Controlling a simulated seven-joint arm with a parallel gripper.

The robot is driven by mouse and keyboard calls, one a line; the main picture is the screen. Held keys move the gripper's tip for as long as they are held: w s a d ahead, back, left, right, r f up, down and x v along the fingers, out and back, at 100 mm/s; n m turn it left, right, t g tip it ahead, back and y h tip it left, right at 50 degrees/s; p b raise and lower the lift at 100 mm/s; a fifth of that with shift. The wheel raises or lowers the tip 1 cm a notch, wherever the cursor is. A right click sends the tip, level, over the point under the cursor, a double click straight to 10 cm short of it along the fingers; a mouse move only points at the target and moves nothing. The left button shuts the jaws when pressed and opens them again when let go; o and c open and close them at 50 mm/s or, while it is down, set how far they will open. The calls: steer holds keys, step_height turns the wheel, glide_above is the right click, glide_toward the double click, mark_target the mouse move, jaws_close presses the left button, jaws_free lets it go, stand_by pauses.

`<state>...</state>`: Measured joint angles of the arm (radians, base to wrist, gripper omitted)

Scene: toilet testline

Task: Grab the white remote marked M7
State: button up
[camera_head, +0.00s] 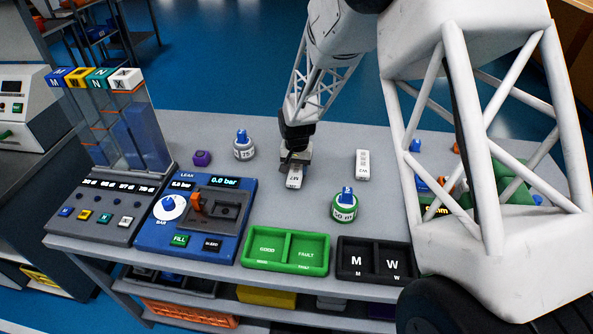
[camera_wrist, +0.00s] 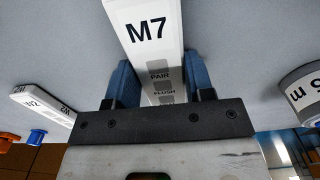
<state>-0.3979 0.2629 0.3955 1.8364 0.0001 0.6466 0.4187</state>
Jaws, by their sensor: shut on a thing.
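The white remote marked M7 (camera_wrist: 146,30) is between the blue finger pads of my gripper (camera_wrist: 150,88), with PAIR and FLUSH buttons near the jaws. In the head view the remote (camera_head: 295,178) sticks out below my gripper (camera_head: 296,158), which is shut on it above the grey table. I cannot tell whether it is clear of the tabletop. A second white remote (camera_head: 362,165) lies apart to the right; it also shows in the wrist view (camera_wrist: 45,103), its marking hard to read.
White jar with blue top (camera_head: 243,147) and purple cube (camera_head: 202,158) stand left. Green-based jar (camera_head: 345,206) stands front right. Blue LEAK device (camera_head: 165,250), green GOOD/FAULT tray (camera_head: 285,269) and black M/W tray (camera_head: 372,279) line the front. My arm hides part of the right side.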

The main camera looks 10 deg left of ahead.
step_height(320, 180, up, 2)
steer(key=shift+r, duration=0.15)
steer(key=s+d, duration=0.2)
steer(key=s, duration=0.3)
steer(key=s+d+r, duration=0.1)
steer(key=s+d, duration=0.1)
steer(key=s, duration=0.3)
steer(key=s+d, duration=0.2)
steer(key=s, duration=0.2)
steer(key=shift+s+r, duration=0.15)
steer(key=shift+s, duration=0.25)
